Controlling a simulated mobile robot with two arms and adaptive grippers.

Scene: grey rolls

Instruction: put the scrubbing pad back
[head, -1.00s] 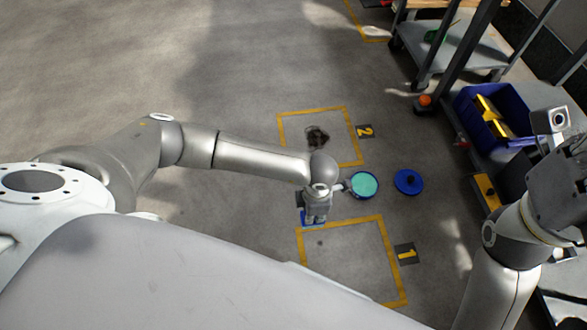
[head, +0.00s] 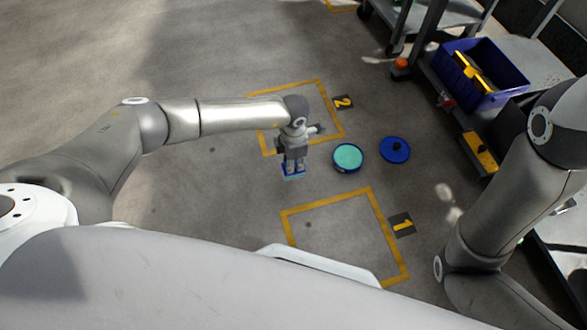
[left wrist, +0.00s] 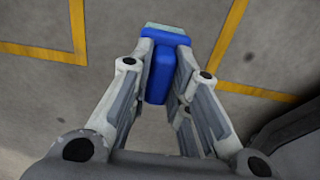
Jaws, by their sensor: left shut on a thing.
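My left gripper (head: 294,166) is shut on the scrubbing pad (head: 293,176), a blue piece with a pale greenish edge. In the left wrist view the fingers (left wrist: 160,75) close on both sides of the pad's blue block (left wrist: 160,78), and its pale part (left wrist: 168,29) shows beyond them. The pad is between the two yellow floor squares; whether it touches the floor I cannot tell. To its right is a round blue tub with teal contents (head: 347,156), and a blue lid (head: 395,149) lies right of that. My right gripper is out of view.
Square 2 (head: 341,133) is partly hidden by my left arm; square 1 (head: 375,210) looks empty. A cart with a blue bin (head: 482,75) stands on the right, with an orange item (head: 401,64) by it. The floor at the left is clear.

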